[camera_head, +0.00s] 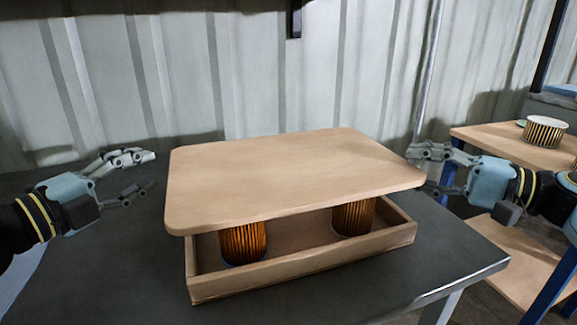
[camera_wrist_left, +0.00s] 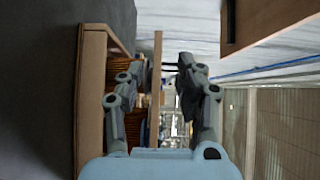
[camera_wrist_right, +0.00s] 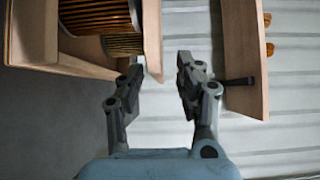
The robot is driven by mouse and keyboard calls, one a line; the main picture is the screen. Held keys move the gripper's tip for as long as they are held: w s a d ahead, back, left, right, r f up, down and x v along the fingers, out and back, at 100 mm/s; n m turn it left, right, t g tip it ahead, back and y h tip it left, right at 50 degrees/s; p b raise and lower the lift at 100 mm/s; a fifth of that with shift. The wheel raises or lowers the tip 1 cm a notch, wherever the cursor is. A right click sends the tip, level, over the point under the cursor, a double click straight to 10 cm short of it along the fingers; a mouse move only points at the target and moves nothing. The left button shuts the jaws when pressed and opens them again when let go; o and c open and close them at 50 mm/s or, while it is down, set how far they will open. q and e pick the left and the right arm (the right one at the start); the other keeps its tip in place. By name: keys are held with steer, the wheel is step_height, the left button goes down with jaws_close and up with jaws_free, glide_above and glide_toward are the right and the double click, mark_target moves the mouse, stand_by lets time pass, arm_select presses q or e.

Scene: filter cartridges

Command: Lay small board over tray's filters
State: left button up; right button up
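The small board (camera_head: 290,175) is a pale wooden sheet with rounded corners. It lies above the wooden tray (camera_head: 320,262) and seems to rest on the filters, whose tops it hides. Two pleated orange-brown filters (camera_head: 243,243) (camera_head: 354,217) show under its front edge. My left gripper (camera_head: 150,172) is open and empty, to the left of the board and apart from it. In the left wrist view, the board (camera_wrist_left: 157,75) shows edge-on beyond the parted fingers. My right gripper (camera_head: 420,168) is open, close by the board's right edge; contact is unclear. Its fingers are also parted in the right wrist view (camera_wrist_right: 168,62).
The tray stands on a dark table (camera_head: 120,285), which has free room at the front left. A wooden side table (camera_head: 490,140) with a lower shelf is at the right; a filter (camera_head: 543,132) stands on it. A corrugated wall closes the back.

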steer(key=v, duration=1.1)
